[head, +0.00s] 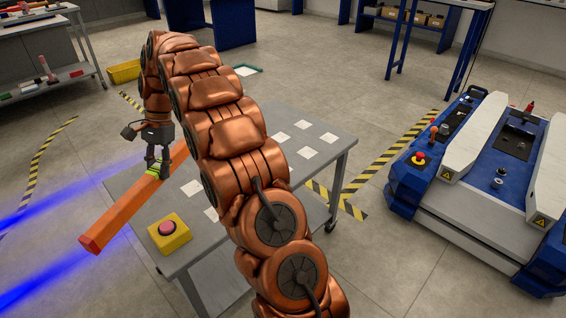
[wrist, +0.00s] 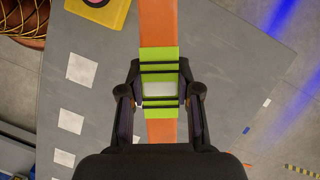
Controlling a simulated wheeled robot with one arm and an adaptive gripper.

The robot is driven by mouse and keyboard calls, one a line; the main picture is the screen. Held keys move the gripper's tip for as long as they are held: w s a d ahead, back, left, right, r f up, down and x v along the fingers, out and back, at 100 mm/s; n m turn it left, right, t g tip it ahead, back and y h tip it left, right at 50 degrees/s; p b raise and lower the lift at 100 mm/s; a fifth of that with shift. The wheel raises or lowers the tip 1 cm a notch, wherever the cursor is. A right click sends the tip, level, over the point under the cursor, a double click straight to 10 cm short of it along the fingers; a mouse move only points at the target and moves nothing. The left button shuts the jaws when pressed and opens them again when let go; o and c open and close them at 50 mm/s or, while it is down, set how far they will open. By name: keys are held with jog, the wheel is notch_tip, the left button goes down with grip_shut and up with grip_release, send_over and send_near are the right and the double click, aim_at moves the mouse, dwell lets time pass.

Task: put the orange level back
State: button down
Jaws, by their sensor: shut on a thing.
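The orange level (head: 125,212) is a long orange bar with a lime-green band and a pale window at its middle. It also shows in the wrist view (wrist: 158,25), running top to bottom. My gripper (head: 158,168) is shut on the level at the green band, with one finger on each side in the wrist view (wrist: 160,100). The level is over the grey cart top (head: 330,150), and its near end juts past the cart's left edge. I cannot tell whether it touches the top. My arm hides part of the cart.
A yellow box with a pink button (head: 168,232) stands on the cart, beside several white squares (head: 302,152). A blue and white lift vehicle (head: 480,190) is at the right. A yellow bin (head: 124,72) and a shelf bench (head: 50,85) are at the back left.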

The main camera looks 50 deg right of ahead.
jog(key=s+d+m+t+p, duration=0.2)
jog(key=s+d+m, duration=0.35)
jog(key=d, duration=0.35)
jog(key=s+d+m+t+p, duration=0.2)
jog(key=s+d+m+t, duration=0.15)
jog(key=d+m, duration=0.45)
jog(key=s+d+f+m+h+p, duration=0.15)
jog(key=s+d+m, duration=0.3)
jog(key=s, duration=0.45)
jog(key=s+d+f+m+h+p, duration=0.1)
jog(key=s+d+f+m+h, duration=0.15)
jog(key=s+d+m, duration=0.4)
jog(key=shift+n+t, duration=0.35)
jog(key=shift+n, duration=0.4)
jog(key=w+d, duration=0.1)
jog(key=w, duration=0.3)
jog(key=w+d+b, duration=0.1)
jog(key=w+d, duration=0.1)
jog(key=w, duration=0.2)
jog(key=w+d, duration=0.2)
jog(key=w, duration=0.2)
jog(key=shift+w+f+b, duration=0.1)
jog(key=shift+f+b, duration=0.2)
jog(key=shift+f, duration=0.1)
jog(key=shift+f+b, duration=0.55)
jog(key=shift+f, duration=1.3)
jog(key=c, duration=0.8)
grip_release()
